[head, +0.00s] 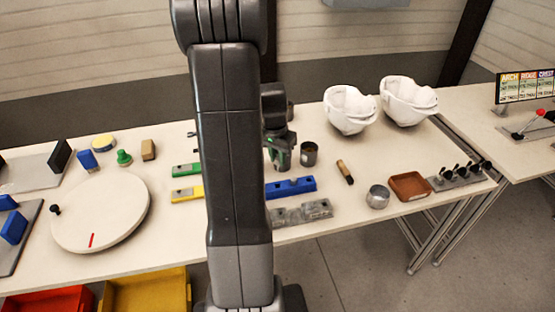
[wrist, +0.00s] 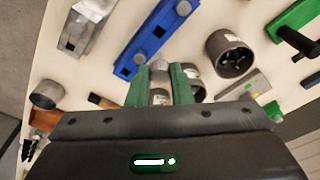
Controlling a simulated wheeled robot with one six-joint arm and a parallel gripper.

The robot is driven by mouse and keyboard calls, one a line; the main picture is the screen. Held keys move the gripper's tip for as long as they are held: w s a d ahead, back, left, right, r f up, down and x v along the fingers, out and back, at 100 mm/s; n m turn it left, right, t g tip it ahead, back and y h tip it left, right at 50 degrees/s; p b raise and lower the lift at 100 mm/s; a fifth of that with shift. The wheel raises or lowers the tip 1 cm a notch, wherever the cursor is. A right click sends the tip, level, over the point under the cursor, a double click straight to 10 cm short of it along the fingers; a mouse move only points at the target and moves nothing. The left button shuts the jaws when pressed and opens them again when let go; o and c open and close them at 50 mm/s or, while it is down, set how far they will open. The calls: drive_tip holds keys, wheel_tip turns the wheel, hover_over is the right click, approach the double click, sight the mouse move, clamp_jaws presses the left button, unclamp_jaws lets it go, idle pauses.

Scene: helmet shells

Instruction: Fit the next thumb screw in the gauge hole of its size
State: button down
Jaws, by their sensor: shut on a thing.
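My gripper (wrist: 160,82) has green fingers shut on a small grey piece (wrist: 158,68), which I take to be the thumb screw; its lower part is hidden. In the head view my gripper (head: 280,158) is above the table, behind the blue gauge block (head: 291,188). In the wrist view the blue block (wrist: 140,50) lies just beyond the fingertips, with dark holes. A grey gauge block (head: 302,213) lies in front of it. The green block (head: 186,169) and yellow block (head: 187,193) lie left of my arm. A black-handled screw (wrist: 298,42) stands at the green block (wrist: 293,18).
A dark cup (wrist: 230,55) holds black pieces. A wooden piece (head: 345,172), silver cup (head: 378,197), brown tray (head: 409,186) and clamp rack (head: 460,177) lie right. Two white shells (head: 350,110) stand behind; a round disc (head: 100,212) is left.

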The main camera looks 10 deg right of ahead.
drive_tip(key=shift+r, duration=0.15)
drive_tip(key=shift+r+p, duration=1.05)
drive_tip(key=shift+r, duration=0.4)
drive_tip(key=shift+s+a+f+b, duration=0.2)
drive_tip(key=shift+s+f+b, duration=0.2)
drive_tip(key=shift+b, duration=0.1)
drive_tip(key=s+a+f+b, duration=0.1)
drive_tip(key=s+f+b, duration=0.1)
drive_tip(key=s, duration=0.1)
drive_tip(key=s+a+f+b, duration=0.2)
drive_tip(key=s+b, duration=0.1)
drive_tip(key=s+a+f+b, duration=0.2)
drive_tip(key=s, duration=0.1)
drive_tip(key=shift+s+a+f, duration=0.15)
drive_tip(key=shift+a+f, duration=0.05)
drive_tip(key=shift+a, duration=0.05)
drive_tip(key=shift+s+a+f+b, duration=0.3)
drive_tip(key=shift+s+b, duration=0.15)
drive_tip(key=shift+s, duration=0.15)
drive_tip(key=shift+f, duration=0.1)
drive_tip(key=shift+f+b, duration=0.5)
drive_tip(key=shift+b, duration=0.1)
